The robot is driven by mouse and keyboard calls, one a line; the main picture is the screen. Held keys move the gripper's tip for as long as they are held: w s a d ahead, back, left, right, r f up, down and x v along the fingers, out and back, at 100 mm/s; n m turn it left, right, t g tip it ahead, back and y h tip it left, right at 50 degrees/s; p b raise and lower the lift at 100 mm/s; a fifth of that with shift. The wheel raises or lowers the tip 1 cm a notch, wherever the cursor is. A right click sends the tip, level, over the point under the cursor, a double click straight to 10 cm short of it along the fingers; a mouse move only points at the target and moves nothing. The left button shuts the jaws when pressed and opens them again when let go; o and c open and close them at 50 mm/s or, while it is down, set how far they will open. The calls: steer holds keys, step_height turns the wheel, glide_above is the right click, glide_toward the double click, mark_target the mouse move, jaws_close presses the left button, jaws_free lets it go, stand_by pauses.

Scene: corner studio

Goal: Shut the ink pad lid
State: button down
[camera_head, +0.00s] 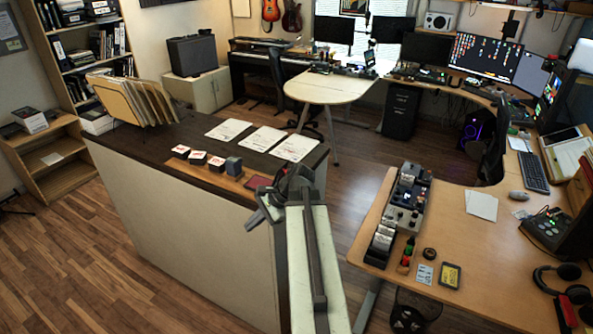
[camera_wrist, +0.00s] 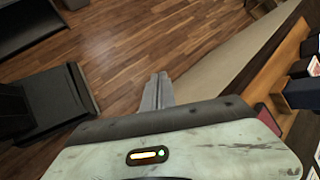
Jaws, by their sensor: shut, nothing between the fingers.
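A dark red patch (camera_wrist: 268,118) shows at the right in the wrist view, partly covered by my gripper's body. My gripper (camera_head: 252,221) is beside the counter's front edge, apart from the red item. In the wrist view its fingers (camera_wrist: 156,91) are together, empty, and over the floor.
Several stamps (camera_head: 197,158) and a dark blue-grey block (camera_head: 233,165) stand on a wooden strip left of the red item. White sheets (camera_head: 263,138) lie behind them. A folder rack (camera_head: 133,100) stands at the counter's left. The wooden desk (camera_head: 460,225) is at the right.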

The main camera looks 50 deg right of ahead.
steer(key=s+d+r+m+t+h+p, duration=0.1)
steer(key=s+d+r+m+t, duration=0.45)
steer(key=d, duration=0.55)
steer(key=s+d+r+m+t+h+p, duration=0.1)
steer(key=s+d+r+m+t+h, duration=0.1)
steer(key=s+d+r+m, duration=0.6)
steer(key=w+d+r+b+x, duration=0.1)
steer(key=d+b+x, duration=0.1)
steer(key=x, duration=1)
steer(key=shift+d+y, duration=0.2)
steer(key=shift+y, duration=0.1)
steer(key=shift+w+f+m, duration=0.1)
steer(key=shift+w+m, duration=0.05)
steer(key=shift+m, duration=0.1)
